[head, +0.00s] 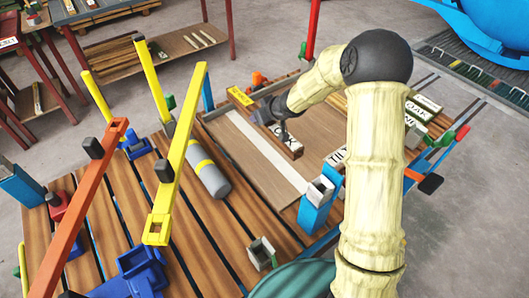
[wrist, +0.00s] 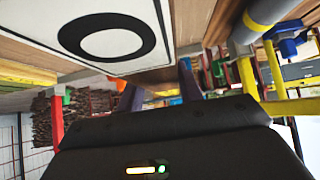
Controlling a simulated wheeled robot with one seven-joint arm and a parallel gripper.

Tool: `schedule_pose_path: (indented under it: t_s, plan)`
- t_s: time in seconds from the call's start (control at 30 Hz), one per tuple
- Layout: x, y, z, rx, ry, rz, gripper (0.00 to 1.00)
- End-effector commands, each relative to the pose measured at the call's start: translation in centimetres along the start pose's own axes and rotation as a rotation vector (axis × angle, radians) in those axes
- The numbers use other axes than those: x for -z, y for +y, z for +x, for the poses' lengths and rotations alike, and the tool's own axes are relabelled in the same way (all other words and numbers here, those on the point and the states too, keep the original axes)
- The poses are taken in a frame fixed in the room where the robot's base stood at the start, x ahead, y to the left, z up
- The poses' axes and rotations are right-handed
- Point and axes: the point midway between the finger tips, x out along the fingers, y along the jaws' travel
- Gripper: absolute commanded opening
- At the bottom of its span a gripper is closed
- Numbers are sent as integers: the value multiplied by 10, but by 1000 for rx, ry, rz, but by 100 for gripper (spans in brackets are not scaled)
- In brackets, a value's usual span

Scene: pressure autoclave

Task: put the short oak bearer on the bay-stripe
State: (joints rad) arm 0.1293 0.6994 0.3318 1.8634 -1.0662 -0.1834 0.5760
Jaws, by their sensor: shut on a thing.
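The short oak bearer (head: 294,148) is a dark brown block with a white label, partly covered by my gripper; the letters that show look like the end of "OAK". My gripper (head: 281,127) is shut on it. In the wrist view the label's large black O (wrist: 113,37) fills the upper left, and my gripper's fingers (wrist: 158,90) show below it. The bay-stripe (head: 262,147) is a long pale band along the left of the shallow wooden bay. The bearer is just right of the stripe in the head view; its height above the bay floor is hard to tell.
A block labelled "TIM" (head: 338,156) lies right in the bay, partly hidden by my arm. Several labelled blocks (head: 418,110) lie beyond my arm. A blue post (head: 317,205) stands at the near edge.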

Motion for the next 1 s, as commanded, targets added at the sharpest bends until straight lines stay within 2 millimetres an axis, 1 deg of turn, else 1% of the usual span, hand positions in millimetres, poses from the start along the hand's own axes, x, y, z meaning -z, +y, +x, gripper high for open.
schedule_pose_path:
  t_s: [0.17,0.27,0.37,0.5,0.6,0.7,0.87,1.0]
  plan:
    - [2,0,-1,1,2,0,0]
    - [-2,-1,2,1,2,0,0]
    - [-11,-2,12,3,0,-1,0]
    - [-31,-2,31,3,-2,-1,0]
    - [-41,-2,41,2,0,-1,0]
    - [-43,-2,44,3,2,-1,0]
    - [-43,1,43,0,3,2,0]
    - [-44,-2,45,3,2,-1,0]
